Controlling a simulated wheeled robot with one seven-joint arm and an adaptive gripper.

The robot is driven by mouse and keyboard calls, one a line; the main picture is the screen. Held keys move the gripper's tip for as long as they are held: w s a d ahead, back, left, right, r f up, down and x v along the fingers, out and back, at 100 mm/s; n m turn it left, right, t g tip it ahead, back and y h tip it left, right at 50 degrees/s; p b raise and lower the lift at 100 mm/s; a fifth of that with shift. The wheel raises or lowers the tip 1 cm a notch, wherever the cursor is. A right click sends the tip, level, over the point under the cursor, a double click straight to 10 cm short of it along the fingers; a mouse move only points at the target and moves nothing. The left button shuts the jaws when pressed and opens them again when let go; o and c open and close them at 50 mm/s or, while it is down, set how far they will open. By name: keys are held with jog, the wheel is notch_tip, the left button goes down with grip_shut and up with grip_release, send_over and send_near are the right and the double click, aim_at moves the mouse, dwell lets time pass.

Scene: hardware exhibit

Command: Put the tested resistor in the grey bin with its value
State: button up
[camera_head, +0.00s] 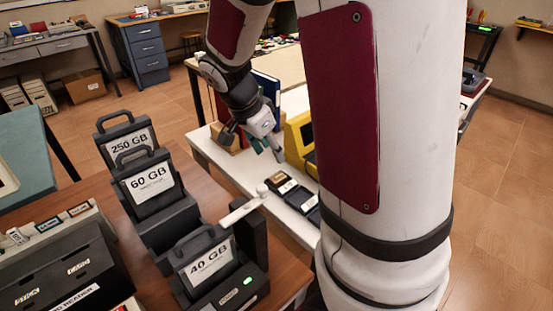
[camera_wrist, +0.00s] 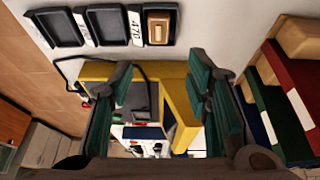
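Three dark grey bins stand in a row on the white table. In the wrist view they are the left bin (camera_wrist: 55,42), the middle bin (camera_wrist: 92,8) and the right bin (camera_wrist: 173,8). A label reading about 470 (camera_wrist: 136,28) is beside the right bin; the other label is unreadable. A tan, resistor-like piece (camera_wrist: 158,31) lies in the right bin; it also shows in the head view (camera_head: 282,183). My gripper (camera_wrist: 162,75) is open, with its green-padded fingers apart and nothing visibly held. In the head view my gripper (camera_head: 268,152) hangs beside the yellow tester (camera_head: 294,140).
The yellow tester also shows between my fingers in the wrist view (camera_wrist: 180,100), with a dark cable beside it. Red and green books (camera_wrist: 300,100) stand to the right there. Card readers labelled 250 GB (camera_head: 130,145), 60 GB and 40 GB stand on the brown table.

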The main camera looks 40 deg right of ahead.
jog(key=shift+v, duration=1.3)
jog(key=s+a+r+n+t+y+p, duration=0.2)
jog(key=s+a+r+n+p, duration=0.2)
jog(key=s+a+r+n, duration=0.3)
jog(key=s+a+r+n+t+y+p, duration=0.2)
jog(key=s+a+r+n+p, duration=0.3)
jog(key=s, duration=1)
notch_tip(320, 180, up, 7)
jog(key=a+n, duration=0.3)
jog(key=n, duration=0.2)
jog(key=shift+s+f+n+y, duration=0.15)
jog(key=shift+f+n+y, duration=0.05)
jog(key=shift+n+y, duration=0.1)
